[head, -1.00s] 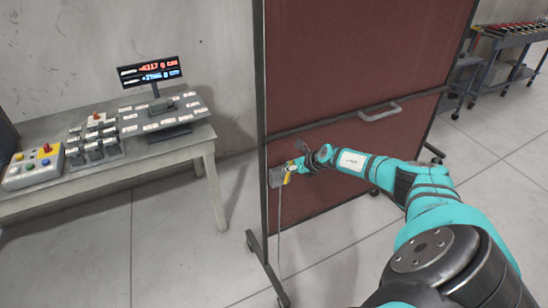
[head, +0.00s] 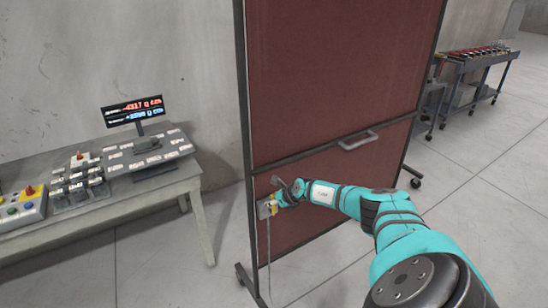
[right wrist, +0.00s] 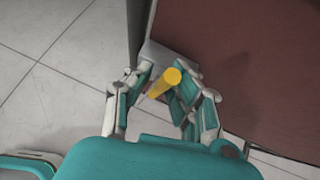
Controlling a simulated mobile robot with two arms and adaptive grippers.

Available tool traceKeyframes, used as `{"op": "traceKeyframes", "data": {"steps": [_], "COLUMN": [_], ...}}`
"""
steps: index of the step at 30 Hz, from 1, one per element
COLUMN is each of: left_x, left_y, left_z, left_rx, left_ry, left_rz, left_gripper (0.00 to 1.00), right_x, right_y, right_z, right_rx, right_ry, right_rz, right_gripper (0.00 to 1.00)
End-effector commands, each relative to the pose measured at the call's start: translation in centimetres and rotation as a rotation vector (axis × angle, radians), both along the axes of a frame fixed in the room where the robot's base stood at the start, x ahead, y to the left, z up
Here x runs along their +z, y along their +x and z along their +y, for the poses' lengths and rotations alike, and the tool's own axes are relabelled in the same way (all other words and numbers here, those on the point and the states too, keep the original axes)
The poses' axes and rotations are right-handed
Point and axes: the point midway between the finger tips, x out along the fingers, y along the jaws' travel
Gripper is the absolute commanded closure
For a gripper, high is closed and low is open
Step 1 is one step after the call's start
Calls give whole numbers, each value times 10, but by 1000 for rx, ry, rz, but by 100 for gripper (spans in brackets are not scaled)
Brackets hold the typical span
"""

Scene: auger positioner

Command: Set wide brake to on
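A yellow lever handle (head: 273,204) sticks out from a small grey box (head: 263,211) on the left edge of a red-brown panel. My right gripper (head: 280,200) is at this handle. In the right wrist view the yellow handle (right wrist: 165,82) stands tilted between the two fingers of my right gripper (right wrist: 160,98). The fingers are spread, with a gap on the left finger's side; I cannot tell whether the right finger touches the handle. The fingers partly hide the grey box (right wrist: 160,54). No marking for the brake's setting is readable. My left gripper is not in view.
The red-brown panel (head: 335,75) stands on wheels and has a grey pull handle (head: 358,141). A table (head: 150,190) at left carries a button box (head: 20,207), labelled blocks and a lit display (head: 133,111). Open floor lies in front; a cable hangs below the grey box.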

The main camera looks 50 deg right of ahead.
Motion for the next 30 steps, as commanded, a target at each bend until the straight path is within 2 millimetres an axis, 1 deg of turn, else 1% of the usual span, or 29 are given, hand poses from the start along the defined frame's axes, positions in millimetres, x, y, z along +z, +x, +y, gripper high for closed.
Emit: {"op": "traceKeyframes", "data": {"steps": [1, 3, 4, 12, 17, 22, 30], "left_x": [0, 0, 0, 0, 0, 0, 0], "left_y": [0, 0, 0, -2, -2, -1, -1], "left_z": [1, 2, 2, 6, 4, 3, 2], "left_rx": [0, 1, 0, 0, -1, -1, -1], "left_ry": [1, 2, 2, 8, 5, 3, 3], "left_rz": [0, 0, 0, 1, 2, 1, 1], "left_gripper": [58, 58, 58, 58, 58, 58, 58], "right_x": [-3, -2, -2, 0, 8, 22, 58], "right_y": [0, 0, 0, -1, -6, -23, -57], "right_z": [4, 3, 2, -2, -3, -1, 4], "right_rx": [5, 4, 4, 0, 1, 4, 5], "right_ry": [5, 3, 2, -4, -11, -10, -9], "right_rz": [3, 3, 3, 0, -1, 3, 3], "right_gripper": [76, 66, 64, 64, 64, 64, 64]}}
